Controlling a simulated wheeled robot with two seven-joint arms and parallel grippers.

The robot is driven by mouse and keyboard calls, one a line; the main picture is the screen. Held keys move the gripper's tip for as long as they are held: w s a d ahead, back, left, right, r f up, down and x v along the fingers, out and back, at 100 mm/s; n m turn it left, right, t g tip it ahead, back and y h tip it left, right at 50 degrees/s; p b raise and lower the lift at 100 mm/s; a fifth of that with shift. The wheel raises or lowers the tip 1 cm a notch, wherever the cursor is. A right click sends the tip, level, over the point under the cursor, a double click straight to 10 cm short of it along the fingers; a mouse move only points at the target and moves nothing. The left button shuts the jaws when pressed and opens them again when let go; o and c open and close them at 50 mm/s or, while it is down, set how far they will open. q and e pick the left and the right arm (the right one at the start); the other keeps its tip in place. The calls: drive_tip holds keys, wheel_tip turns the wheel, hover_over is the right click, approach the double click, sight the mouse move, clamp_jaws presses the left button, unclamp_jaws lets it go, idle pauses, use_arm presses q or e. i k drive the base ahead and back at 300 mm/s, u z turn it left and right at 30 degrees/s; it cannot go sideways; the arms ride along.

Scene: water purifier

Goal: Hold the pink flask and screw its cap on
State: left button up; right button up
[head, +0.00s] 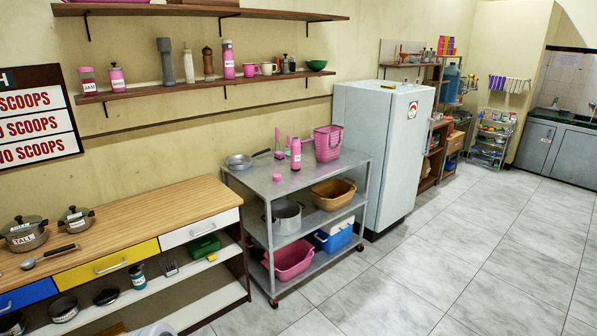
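A pink flask (296,154) stands upright on the top of the grey metal cart (262,184). Its top end looks dark, with no pink cap on it. A small pink cap (276,177) lies on the cart top to the left of the flask and nearer the front edge, apart from it. Neither of my grippers is in the head view.
A pan (240,161) and a pink basket (327,143) share the cart top. A white fridge (383,150) stands to the right, and a wooden counter (140,222) to the left. Another pink flask (228,60) is on the wall shelf. The tiled floor (430,260) in front is clear.

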sight(296, 146)
drive_tip(key=z, duration=0.5)
drive_tip(key=i, duration=2.1)
drive_tip(key=u, duration=0.65)
drive_tip(key=i, duration=1.5)
drive_tip(key=u, duration=0.8)
